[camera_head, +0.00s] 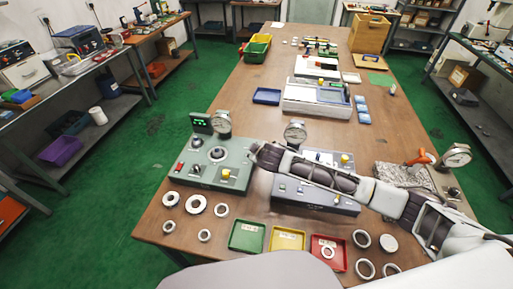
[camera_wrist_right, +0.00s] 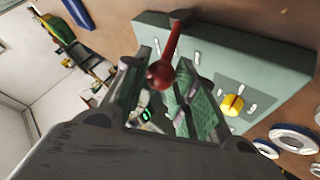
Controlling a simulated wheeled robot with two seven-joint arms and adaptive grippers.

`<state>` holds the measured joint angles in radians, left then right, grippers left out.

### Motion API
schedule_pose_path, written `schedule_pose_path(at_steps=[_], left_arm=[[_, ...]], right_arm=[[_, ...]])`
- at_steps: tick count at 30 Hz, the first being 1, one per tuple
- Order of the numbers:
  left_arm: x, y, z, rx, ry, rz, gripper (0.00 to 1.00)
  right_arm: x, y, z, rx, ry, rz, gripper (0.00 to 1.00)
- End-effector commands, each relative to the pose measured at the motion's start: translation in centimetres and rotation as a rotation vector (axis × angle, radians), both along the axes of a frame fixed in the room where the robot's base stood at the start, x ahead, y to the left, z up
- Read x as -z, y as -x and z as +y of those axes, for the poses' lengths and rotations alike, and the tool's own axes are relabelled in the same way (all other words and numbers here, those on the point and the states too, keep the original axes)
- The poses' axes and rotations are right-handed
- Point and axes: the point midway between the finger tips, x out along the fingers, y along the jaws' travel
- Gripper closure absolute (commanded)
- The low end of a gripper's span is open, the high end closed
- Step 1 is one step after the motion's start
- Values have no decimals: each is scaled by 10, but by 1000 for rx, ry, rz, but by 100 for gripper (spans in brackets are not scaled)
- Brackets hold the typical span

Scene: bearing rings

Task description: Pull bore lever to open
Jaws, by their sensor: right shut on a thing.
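The bore lever (camera_wrist_right: 173,42) is a dark red rod with a round red knob (camera_wrist_right: 159,75). In the right wrist view it rises from the side of a grey-green gauge box. My right gripper (camera_wrist_right: 166,88) has its fingers on both sides of the knob and is shut on the lever. In the head view my right arm reaches in from the right and my right gripper (camera_head: 257,153) is at the right edge of the green gauge box (camera_head: 192,182). The lever is hidden there behind the gripper. My left gripper is out of view.
A dial gauge (camera_head: 222,122) and a small lit display (camera_head: 200,123) stand behind the green box. A grey-blue box (camera_head: 300,195) lies under my right arm. Green (camera_head: 247,237), yellow (camera_head: 287,239) and red (camera_head: 328,253) trays and several metal rings (camera_head: 196,204) lie at the front.

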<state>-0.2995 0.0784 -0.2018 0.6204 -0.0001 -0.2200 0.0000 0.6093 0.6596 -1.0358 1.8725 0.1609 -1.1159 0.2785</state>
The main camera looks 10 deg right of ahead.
Motion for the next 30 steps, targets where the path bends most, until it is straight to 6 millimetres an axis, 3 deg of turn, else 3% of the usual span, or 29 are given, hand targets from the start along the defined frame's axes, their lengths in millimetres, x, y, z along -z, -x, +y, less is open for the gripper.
schedule_pose_path(at_steps=[19, 20, 21, 24, 30], left_arm=[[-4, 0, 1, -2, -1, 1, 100], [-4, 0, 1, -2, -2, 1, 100], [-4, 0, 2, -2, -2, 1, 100], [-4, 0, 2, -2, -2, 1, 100], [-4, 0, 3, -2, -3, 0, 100]], right_arm=[[10, 11, 6, -6, -5, 17, 100], [10, 11, 6, -6, -5, 17, 71], [10, 11, 6, -6, -5, 17, 66], [10, 11, 6, -5, -4, 16, 53], [7, 8, 5, -3, -2, 9, 52]])
